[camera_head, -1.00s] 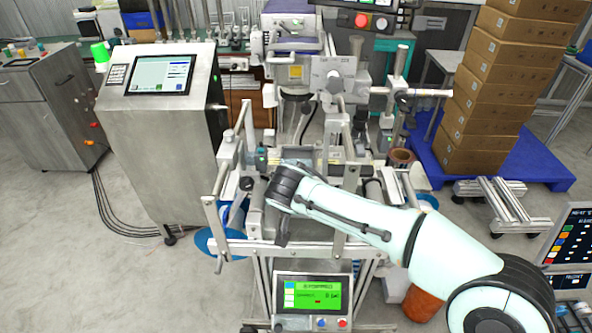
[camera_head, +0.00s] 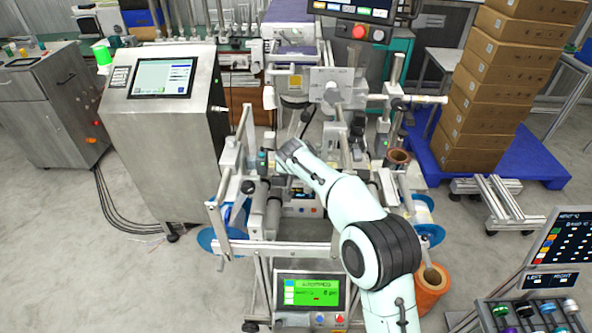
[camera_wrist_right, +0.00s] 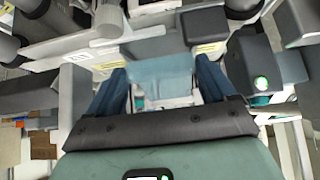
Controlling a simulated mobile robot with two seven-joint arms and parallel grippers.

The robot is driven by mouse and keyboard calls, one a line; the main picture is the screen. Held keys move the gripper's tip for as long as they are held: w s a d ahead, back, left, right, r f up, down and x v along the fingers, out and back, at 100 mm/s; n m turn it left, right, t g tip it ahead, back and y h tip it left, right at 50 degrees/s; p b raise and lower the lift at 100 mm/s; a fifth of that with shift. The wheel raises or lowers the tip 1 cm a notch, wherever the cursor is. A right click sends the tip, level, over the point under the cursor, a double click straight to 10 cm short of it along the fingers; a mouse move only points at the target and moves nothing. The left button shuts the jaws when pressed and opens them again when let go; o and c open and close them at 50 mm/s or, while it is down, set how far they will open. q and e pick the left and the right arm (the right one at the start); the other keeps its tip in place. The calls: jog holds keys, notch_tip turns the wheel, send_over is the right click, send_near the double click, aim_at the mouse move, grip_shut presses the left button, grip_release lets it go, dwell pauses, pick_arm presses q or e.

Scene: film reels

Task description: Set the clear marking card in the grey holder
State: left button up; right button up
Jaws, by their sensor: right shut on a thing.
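The clear marking card (camera_wrist_right: 165,80) shows as a pale blue, see-through sheet between the two blue fingers of my right gripper (camera_wrist_right: 162,88) in the right wrist view. The fingers are shut on it. Just beyond the card are grey blocks (camera_wrist_right: 157,48) with yellow labels beside them; I cannot tell for sure which is the grey holder, or whether the card touches it. In the head view my right gripper (camera_head: 280,165) is over the middle of the labelling machine, and the card is too small to make out there. My left gripper is not in view.
Metal posts and rollers of the machine (camera_head: 240,180) stand close around the right gripper. A steel cabinet with a screen (camera_head: 160,78) is at left. Stacked cartons (camera_head: 490,100) stand on a blue pallet (camera_head: 545,165) at right. A green display (camera_head: 312,293) is in front.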

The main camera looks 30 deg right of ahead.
jog(key=w+g+p, duration=0.1)
jog(key=p, duration=0.2)
jog(key=d+g+y+p, duration=0.1)
jog(key=p, duration=0.2)
jog(key=shift+w+f+g+y, duration=0.1)
jog(key=shift+w+g+y, duration=0.2)
jog(key=shift+w, duration=0.05)
jog(key=shift+f, duration=1.2)
jog(key=shift+s+a+f, duration=0.1)
jog(key=shift+f, duration=0.05)
jog(key=shift+c, duration=0.6)
jog(key=shift+s, duration=0.25)
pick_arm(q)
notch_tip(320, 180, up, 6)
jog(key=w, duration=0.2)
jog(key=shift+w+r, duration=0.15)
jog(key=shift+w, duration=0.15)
pick_arm(e)
jog(key=shift+w, duration=0.1)
jog(key=o, duration=1.3)
jog(key=shift+w, duration=0.1)
jog(key=shift+o, duration=0.2)
jog(key=v, duration=1.2)
jog(key=shift+r, duration=0.25)
